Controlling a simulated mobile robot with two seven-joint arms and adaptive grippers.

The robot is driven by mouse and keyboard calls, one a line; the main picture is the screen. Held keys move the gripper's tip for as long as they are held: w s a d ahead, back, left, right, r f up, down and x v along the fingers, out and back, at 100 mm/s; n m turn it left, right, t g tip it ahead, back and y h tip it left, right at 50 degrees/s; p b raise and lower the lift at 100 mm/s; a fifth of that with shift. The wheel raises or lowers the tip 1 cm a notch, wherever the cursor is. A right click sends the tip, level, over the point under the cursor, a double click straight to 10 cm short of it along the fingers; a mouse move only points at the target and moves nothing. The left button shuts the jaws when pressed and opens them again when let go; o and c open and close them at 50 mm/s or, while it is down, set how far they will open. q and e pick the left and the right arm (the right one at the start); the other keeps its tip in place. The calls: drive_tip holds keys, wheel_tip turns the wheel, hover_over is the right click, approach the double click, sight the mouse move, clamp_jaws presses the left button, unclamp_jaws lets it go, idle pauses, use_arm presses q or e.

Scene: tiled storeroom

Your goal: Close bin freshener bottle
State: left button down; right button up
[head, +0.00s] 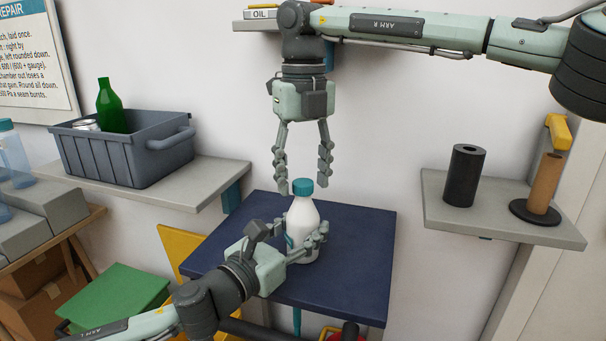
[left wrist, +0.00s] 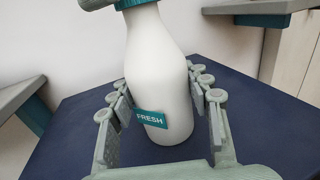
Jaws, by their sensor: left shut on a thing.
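The white freshener bottle (head: 301,222) stands upright on the dark blue table (head: 350,230). Its teal cap (head: 301,187) is on the bottle's neck; I cannot tell how tightly it sits. My left gripper (head: 306,242) is shut on the bottle's body from the lower left. In the left wrist view the bottle (left wrist: 158,70) stands between the fingers, with a teal "FRESH" label (left wrist: 150,119) and the cap (left wrist: 135,4) cut by the top edge. My right gripper (head: 306,188) points down from above, open, its fingertips apart on either side of the cap, at about its height.
A grey crate (head: 120,155) with a green bottle (head: 111,106) and a can stands on the left shelf. A black roll (head: 464,175) and a brown roll on a stand (head: 544,187) are on the right shelf (head: 500,222). The blue table is clear around the bottle.

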wheel_tip(320, 180, up, 12)
idle(0.7)
use_arm(q)
drive_tip(key=c, duration=0.6)
unclamp_jaws()
drive_tip(key=shift+a, duration=0.1)
drive_tip(key=v, duration=1)
drive_tip(key=shift+s+a+f, duration=0.1)
drive_tip(key=shift+s+a, duration=0.05)
drive_tip(key=shift+s, duration=0.05)
drive_tip(key=shift+s+a, duration=0.4)
drive_tip(key=shift+s, duration=0.2)
